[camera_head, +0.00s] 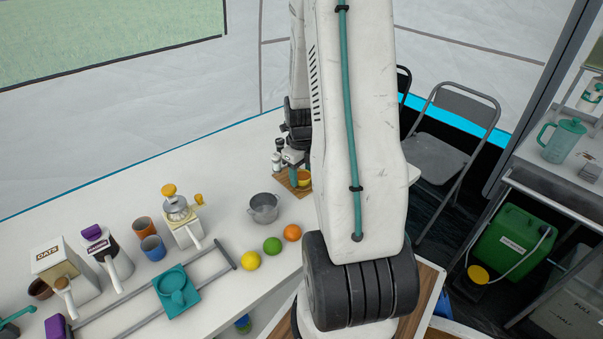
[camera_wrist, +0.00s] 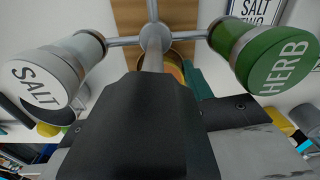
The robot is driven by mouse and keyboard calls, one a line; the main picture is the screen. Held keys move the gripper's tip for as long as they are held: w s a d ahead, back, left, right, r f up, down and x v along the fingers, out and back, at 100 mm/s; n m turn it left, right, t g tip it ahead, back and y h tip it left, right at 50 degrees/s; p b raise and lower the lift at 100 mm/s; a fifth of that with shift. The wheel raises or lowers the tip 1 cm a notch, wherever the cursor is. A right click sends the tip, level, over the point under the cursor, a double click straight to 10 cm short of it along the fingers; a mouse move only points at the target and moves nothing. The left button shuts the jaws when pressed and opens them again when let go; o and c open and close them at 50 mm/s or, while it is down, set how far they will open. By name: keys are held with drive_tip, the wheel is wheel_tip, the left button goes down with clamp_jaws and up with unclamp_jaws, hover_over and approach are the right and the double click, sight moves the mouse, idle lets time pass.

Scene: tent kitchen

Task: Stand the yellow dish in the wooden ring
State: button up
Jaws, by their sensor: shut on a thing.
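The yellow dish (camera_head: 304,179) is in the head view, over the wooden board (camera_head: 284,182) beside my arm. My gripper (camera_head: 296,177) is at the dish's left side and shut on it. In the wrist view, an orange-yellow strip of the dish (camera_wrist: 175,67) shows behind the dark body of my gripper, and the rest is hidden. I cannot tell whether the dish touches the board.
A salt jar (camera_wrist: 48,82) and a green herb jar (camera_wrist: 265,52) hang on a metal carrier close by. A grey pot (camera_head: 264,208) stands to the left. A yellow ball (camera_head: 251,261), a lime (camera_head: 272,245) and an orange (camera_head: 292,232) lie nearer. White tabletop behind the pot is clear.

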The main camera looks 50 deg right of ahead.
drive_tip(key=shift+f, duration=0.4)
idle(0.7)
drive_tip(key=shift+r, duration=0.3)
drive_tip(key=shift+r, duration=0.55)
drive_tip(key=shift+f, duration=0.65)
idle(1.1)
drive_tip(key=shift+r, duration=0.65)
drive_tip(key=shift+f, duration=0.8)
idle(0.5)
drive_tip(key=o, duration=0.5)
